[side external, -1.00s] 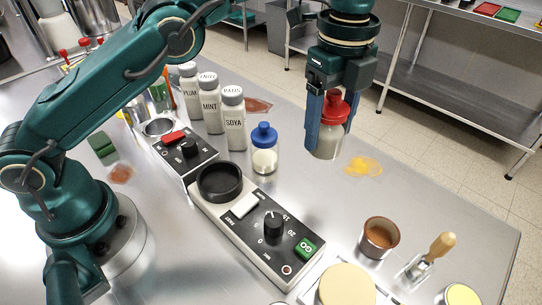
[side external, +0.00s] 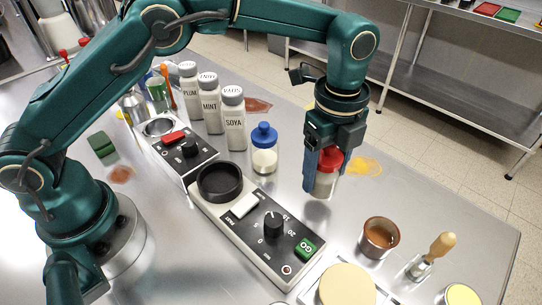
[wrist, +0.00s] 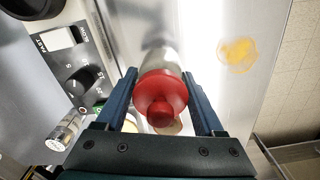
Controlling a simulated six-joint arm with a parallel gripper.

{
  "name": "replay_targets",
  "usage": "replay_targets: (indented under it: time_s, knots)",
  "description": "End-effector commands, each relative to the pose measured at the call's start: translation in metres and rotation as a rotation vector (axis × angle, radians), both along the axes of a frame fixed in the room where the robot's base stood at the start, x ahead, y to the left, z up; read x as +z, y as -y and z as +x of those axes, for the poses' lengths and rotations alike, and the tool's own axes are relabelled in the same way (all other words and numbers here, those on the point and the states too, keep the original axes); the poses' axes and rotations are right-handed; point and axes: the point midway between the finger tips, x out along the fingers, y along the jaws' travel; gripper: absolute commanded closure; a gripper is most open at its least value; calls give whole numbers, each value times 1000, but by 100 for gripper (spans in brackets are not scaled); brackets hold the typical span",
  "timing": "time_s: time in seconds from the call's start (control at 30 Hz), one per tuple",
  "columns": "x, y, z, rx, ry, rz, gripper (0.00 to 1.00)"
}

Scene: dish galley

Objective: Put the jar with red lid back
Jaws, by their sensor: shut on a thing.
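The jar with the red lid (side external: 329,163) is upright between the fingers of my gripper (side external: 322,178). My gripper is shut on it. In the side view its base is close to the steel counter, and I cannot tell whether it touches. The wrist view shows the red lid (wrist: 160,98) from above, between my two blue fingers (wrist: 160,105). A jar with a blue lid (side external: 264,150) stands on the counter to the left, apart from the held jar.
A control box with a knob and green GO button (side external: 305,249) lies to the front left. A brown cup (side external: 379,238) stands in front. Behind are several labelled shakers (side external: 233,120). A yellow spill (side external: 364,166) lies just right of the jar. The counter's right side (side external: 450,205) is mostly clear.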

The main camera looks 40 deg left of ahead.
Motion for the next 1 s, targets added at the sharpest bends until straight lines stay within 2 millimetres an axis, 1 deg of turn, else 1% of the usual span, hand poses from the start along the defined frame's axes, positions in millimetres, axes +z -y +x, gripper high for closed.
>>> replay_targets:
  time_s: [0.03, 0.1, 0.2, 0.6, 0.63, 0.67, 0.7, 1.0]
  knots:
    - [-9, -1, -1, 0, -6, 3, 100]
    - [-19, 0, -1, 0, -4, 2, 100]
    - [-28, 0, 0, 0, -2, 1, 100]
    - [-32, 0, 0, 0, 0, 0, 100]
    - [-33, 0, 0, 0, 0, 0, 26]
    - [-33, 0, 0, 0, 0, 0, 15]
    - [-32, 0, 0, 0, 0, 0, 0]
    - [-30, 0, 0, 0, 1, 0, 0]
